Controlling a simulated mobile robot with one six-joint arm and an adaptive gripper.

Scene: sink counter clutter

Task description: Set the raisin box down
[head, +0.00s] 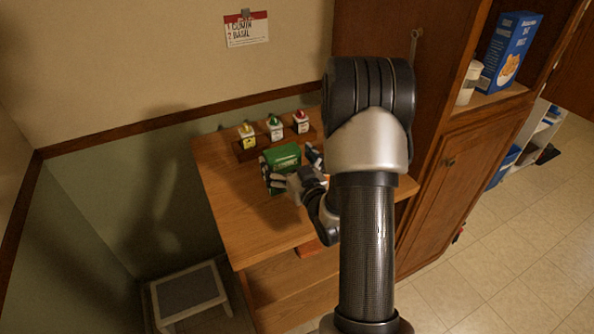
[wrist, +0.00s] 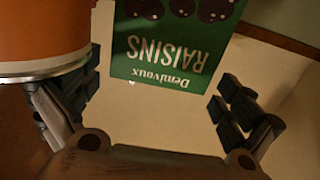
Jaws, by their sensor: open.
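The green raisin box (head: 282,156) stands on the wooden counter (head: 245,215) in the head view, in front of a small bottle rack. In the wrist view the raisin box (wrist: 168,45) shows its label upside down, between and beyond my fingers. My gripper (wrist: 157,98) is open, with a visible gap between the box and the right finger. My gripper also shows at the box in the head view (head: 290,172). The box's bottom is hidden in both views.
An orange cylinder (wrist: 42,35) with a metal rim is beside the left finger. The rack (head: 246,152) holds three small bottles behind the box. A tall wooden cabinet (head: 450,170) stands at the right. The counter's front left is clear.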

